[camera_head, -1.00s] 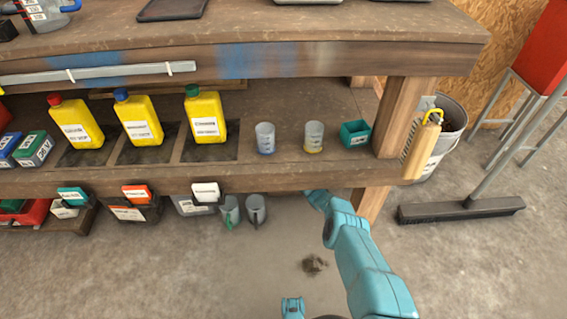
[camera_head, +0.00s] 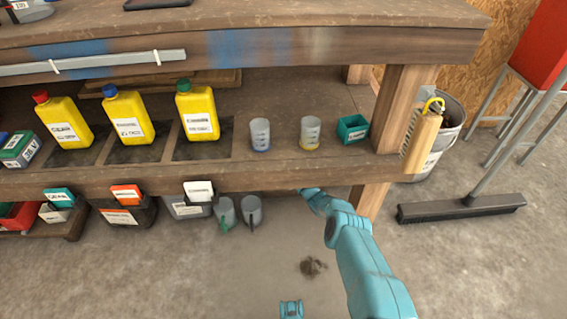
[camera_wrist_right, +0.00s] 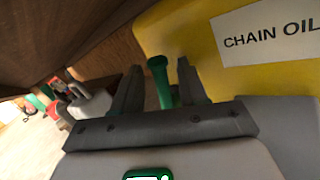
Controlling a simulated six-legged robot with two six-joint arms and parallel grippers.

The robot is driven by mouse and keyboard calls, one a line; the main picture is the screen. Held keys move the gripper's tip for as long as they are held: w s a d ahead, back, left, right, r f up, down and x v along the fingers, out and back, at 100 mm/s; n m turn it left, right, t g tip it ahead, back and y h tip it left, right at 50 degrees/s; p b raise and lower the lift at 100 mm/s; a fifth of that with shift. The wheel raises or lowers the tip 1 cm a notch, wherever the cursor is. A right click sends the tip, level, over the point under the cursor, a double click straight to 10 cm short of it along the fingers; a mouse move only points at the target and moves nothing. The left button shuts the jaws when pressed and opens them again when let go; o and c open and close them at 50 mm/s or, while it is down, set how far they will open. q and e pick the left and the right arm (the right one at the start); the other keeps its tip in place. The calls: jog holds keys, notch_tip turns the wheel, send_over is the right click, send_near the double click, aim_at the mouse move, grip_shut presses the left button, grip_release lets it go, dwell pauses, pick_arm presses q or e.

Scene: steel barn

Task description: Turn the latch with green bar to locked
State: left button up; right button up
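In the right wrist view, a green bar (camera_wrist_right: 159,78) with a round end stands between the two dark fingers of my right gripper (camera_wrist_right: 158,88). The fingers are apart, with a small gap on each side of the bar. A large yellow surface labelled CHAIN OIL (camera_wrist_right: 245,38) lies behind it. In the head view, my right arm (camera_head: 350,245) reaches up to the front edge of the lower shelf, and its gripper is hidden under that edge. The latch base and its marks are not visible.
The lower shelf (camera_head: 330,172) holds yellow bottles (camera_head: 128,117), two measuring cups (camera_head: 310,133) and a teal box (camera_head: 352,129). Bins (camera_head: 125,210) and grey jugs (camera_head: 249,210) sit below its edge. A broom (camera_head: 460,207) and bucket (camera_head: 448,130) stand right. Open floor lies in front.

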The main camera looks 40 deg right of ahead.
pick_arm(q)
jog(key=s+d+r+g+p, duration=0.1)
jog(key=s+r+g+p, duration=0.1)
jog(key=s+r+p, duration=0.3)
notch_tip(320, 180, up, 3)
jog(key=p, duration=0.3)
jog(key=shift+d+h, duration=0.15)
jog(key=shift+h, duration=0.15)
pick_arm(e)
jog(key=s+f, duration=0.2)
jog(key=s, duration=1.4)
jog(key=shift+d, duration=0.2)
pick_arm(q)
jog(key=shift+s+r, duration=0.1)
pick_arm(e)
jog(key=shift+s+f, duration=0.1)
